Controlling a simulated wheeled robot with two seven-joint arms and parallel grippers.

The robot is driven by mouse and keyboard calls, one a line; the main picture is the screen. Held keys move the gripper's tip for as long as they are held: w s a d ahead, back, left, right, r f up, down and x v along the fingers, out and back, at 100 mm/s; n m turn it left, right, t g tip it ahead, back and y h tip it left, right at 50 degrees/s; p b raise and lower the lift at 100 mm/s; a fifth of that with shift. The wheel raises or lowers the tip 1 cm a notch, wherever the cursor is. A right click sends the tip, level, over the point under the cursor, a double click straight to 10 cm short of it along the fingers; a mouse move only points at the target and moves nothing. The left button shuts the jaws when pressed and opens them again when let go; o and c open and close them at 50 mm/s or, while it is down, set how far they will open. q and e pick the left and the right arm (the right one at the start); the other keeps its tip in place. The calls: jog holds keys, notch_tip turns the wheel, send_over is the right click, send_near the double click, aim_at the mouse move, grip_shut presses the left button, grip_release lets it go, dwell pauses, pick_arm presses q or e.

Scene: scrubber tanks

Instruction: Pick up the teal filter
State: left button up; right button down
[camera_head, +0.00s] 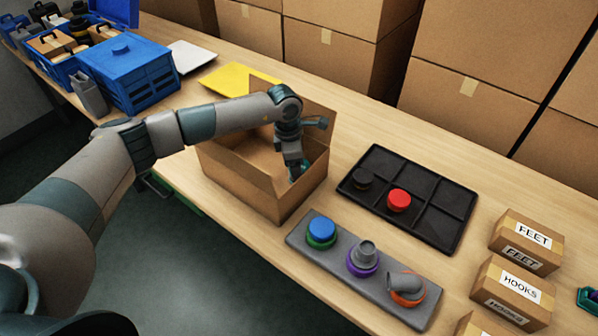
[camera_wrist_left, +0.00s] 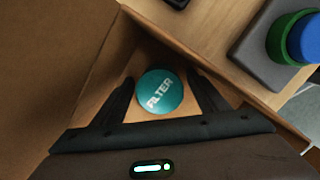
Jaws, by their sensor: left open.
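The teal filter (camera_wrist_left: 160,91) is a round disc with white "FILTER" lettering. It lies inside the open cardboard box (camera_head: 240,180), near a corner in the left wrist view. In the head view only a small teal bit (camera_head: 305,164) shows beside my gripper. My left gripper (camera_head: 295,175) reaches down into the box. Its two dark fingers (camera_wrist_left: 160,82) are open, one on each side of the filter. I cannot tell whether they touch it. My right gripper is not in view.
A black divided tray (camera_head: 440,205) holds a red-topped piece (camera_head: 399,200) and a black one. A grey plate (camera_head: 298,238) carries blue, purple and orange-based parts. Labelled small boxes (camera_head: 527,240) stand at right. Blue bins (camera_head: 127,72) and a yellow sheet (camera_head: 235,78) lie at left.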

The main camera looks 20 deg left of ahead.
pick_arm(q)
jog(key=shift+c, duration=0.3)
jog(key=c, duration=1.1)
jog(key=shift+r, duration=0.1)
